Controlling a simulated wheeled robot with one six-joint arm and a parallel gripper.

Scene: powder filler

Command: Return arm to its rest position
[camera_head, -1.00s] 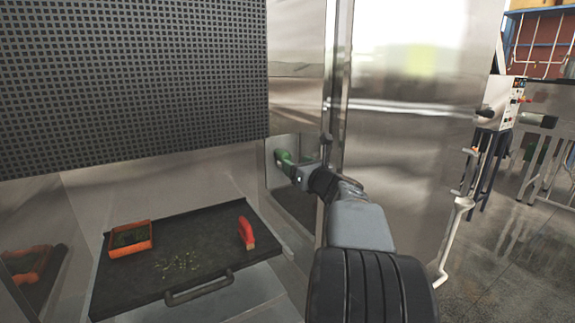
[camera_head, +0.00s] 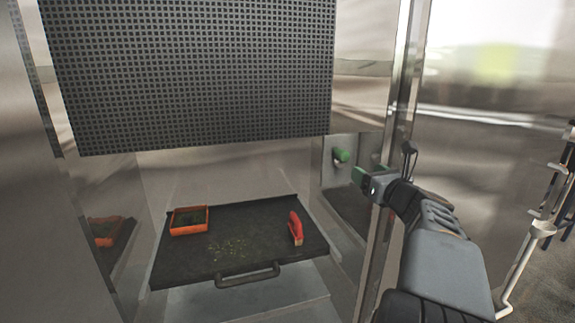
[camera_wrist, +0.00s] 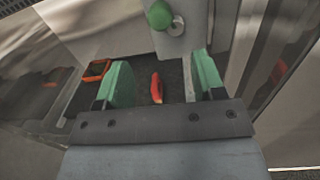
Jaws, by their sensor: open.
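My gripper (camera_head: 367,177) is at the right of the cabinet opening in the head view, at the end of my grey arm. In the wrist view my gripper (camera_wrist: 160,82) shows its two green fingers wide apart, with nothing held between them. A green round knob (camera_head: 341,155) sits on the cabinet's inner right wall, just left of and apart from the fingers. The knob (camera_wrist: 159,15) also shows in the wrist view, beyond the fingers at the top.
A black tray (camera_head: 190,262) with a front handle (camera_head: 247,279) lies in the cabinet. It bears an orange box (camera_head: 189,220), a red brush-like object (camera_head: 296,228) and scattered crumbs. An open metal door (camera_head: 465,160) stands close to my arm on the right. A perforated panel (camera_head: 195,75) hangs above.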

